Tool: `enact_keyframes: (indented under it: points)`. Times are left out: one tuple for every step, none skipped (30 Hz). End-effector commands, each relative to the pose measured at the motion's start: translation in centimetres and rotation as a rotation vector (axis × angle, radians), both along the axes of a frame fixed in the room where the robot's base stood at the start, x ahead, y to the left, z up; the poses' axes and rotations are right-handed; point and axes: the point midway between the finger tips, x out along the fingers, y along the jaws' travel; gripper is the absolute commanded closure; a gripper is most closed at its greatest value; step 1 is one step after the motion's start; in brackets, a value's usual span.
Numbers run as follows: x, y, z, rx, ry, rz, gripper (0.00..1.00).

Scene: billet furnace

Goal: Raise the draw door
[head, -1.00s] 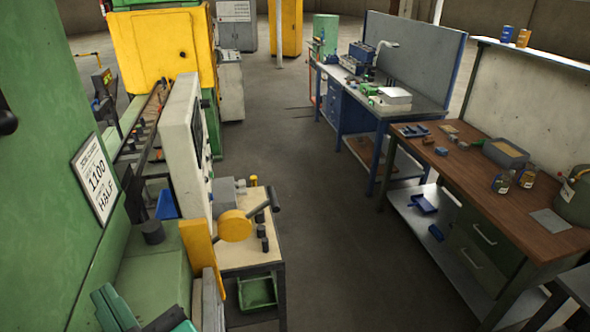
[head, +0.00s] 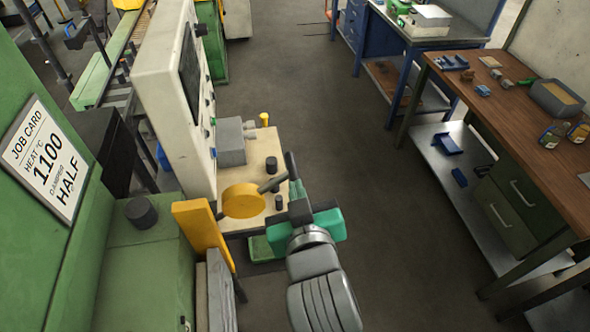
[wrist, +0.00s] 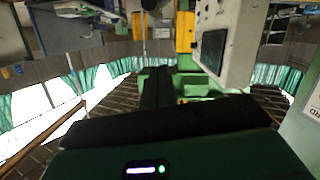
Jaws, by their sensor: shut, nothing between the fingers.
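A yellow disc (head: 243,200) with a dark lever and a grip bar (head: 291,166) at its end sits beside the green machine. My gripper (head: 298,192), teal with dark fingers, is right at the grip bar, in front of its lower part. The fingers look shut and hold nothing; whether they touch the bar, I cannot tell. In the wrist view the gripper's dark body fills the bottom, and the shut fingers (wrist: 165,88) point away. I cannot make out the draw door for certain in either view.
The job card (head: 45,160) on the green machine reads 1100 and HALF. A yellow upright plate (head: 203,236) is left of my gripper. Floor (head: 400,240) is clear to the right, before the wooden workbench (head: 520,110).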

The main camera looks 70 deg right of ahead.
Motion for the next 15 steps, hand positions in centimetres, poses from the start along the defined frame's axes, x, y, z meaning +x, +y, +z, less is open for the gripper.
enact_keyframes:
  points:
    - [0.3, -0.6, 0.0, 0.000, 0.000, -0.001, 1.00]
    - [0.6, -1.0, -0.1, 0.001, 0.001, -0.001, 1.00]
    - [0.9, -1.7, -0.3, 0.001, 0.001, -0.003, 1.00]
    - [1.2, -2.2, -0.4, 0.000, 0.001, -0.003, 1.00]
    - [1.6, -2.8, -0.5, 0.000, 0.001, -0.003, 1.00]
    - [2.1, -3.5, -0.7, 0.000, 0.001, -0.002, 1.00]
    - [2.4, -4.1, -0.9, 0.002, 0.000, -0.003, 1.00]
    - [2.7, -4.6, -1.0, 0.000, -0.001, -0.003, 1.00]
    - [3.2, -5.3, -1.2, 0.000, 0.001, -0.002, 1.00]
    - [3.5, -5.9, -1.4, 0.000, 0.001, -0.002, 1.00]
    - [3.9, -6.5, -1.5, 0.000, 0.001, -0.002, 1.00]
    - [4.3, -7.1, -1.8, 0.000, 0.001, -0.002, 1.00]
    - [4.6, -7.6, -1.9, 0.000, -0.001, -0.001, 1.00]
    - [4.9, -8.1, -2.0, 0.001, 0.000, -0.001, 1.00]
    - [4.7, -8.1, -3.1, 0.004, 0.004, -0.001, 1.00]
